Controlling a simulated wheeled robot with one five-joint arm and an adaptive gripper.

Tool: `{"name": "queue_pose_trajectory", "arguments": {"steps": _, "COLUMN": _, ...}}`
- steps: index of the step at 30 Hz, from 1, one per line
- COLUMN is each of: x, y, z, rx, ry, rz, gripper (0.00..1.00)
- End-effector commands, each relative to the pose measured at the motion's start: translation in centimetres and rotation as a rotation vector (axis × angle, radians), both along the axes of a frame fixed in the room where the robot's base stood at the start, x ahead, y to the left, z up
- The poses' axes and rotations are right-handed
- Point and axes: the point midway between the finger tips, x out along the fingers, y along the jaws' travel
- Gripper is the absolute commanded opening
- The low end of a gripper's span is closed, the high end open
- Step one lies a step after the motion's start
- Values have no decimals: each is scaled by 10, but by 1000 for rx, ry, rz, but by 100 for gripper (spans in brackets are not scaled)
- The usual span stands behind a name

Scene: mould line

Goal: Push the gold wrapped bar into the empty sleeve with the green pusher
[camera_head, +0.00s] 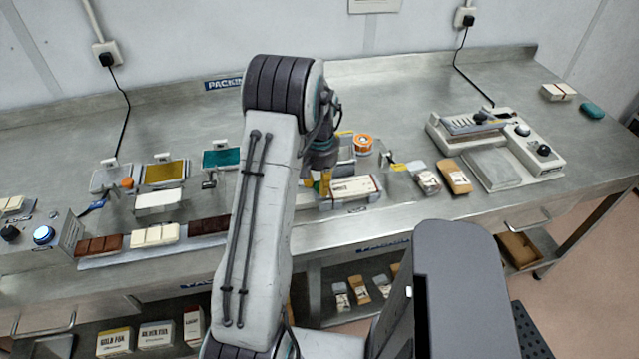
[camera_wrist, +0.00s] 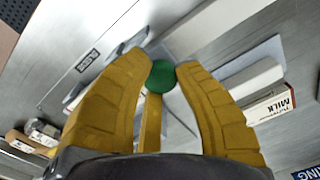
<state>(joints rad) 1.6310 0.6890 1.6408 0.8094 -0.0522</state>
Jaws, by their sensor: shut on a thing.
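The green pusher shows as a round green end (camera_wrist: 162,76) between the yellow fingertips of my gripper (camera_wrist: 161,72) in the wrist view. My gripper is shut on it. A narrow yellow strip lies behind it between the fingers; I cannot tell if it is a finger or the gold bar. A cream sleeve box (camera_wrist: 270,106) marked MILK lies to the right in the wrist view. In the head view it (camera_head: 354,188) sits just right of my gripper (camera_head: 322,185). Its open end and the gold wrapped bar beside it cannot be made out; my arm hides part of this area.
A silver labelled packet (camera_head: 426,179) and a gold-brown labelled packet (camera_head: 455,177) lie right of the sleeve. A sealing machine (camera_head: 496,145) stands further right. Chocolate bars (camera_head: 100,245) lie at the left front. An orange tape roll (camera_head: 363,143) stands behind the sleeve.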

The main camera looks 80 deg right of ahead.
Motion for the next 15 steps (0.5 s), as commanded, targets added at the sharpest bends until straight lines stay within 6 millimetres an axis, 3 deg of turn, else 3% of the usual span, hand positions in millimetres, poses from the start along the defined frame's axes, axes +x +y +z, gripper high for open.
{"name": "queue_pose_trajectory", "arguments": {"steps": 8, "x": 18, "y": 9, "z": -5, "rx": 5, "ry": 0, "rz": 4, "gripper": 0}}
{"name": "queue_pose_trajectory", "arguments": {"steps": 15, "x": 70, "y": 30, "z": -6, "rx": 6, "ry": 0, "rz": 8, "gripper": 0}}
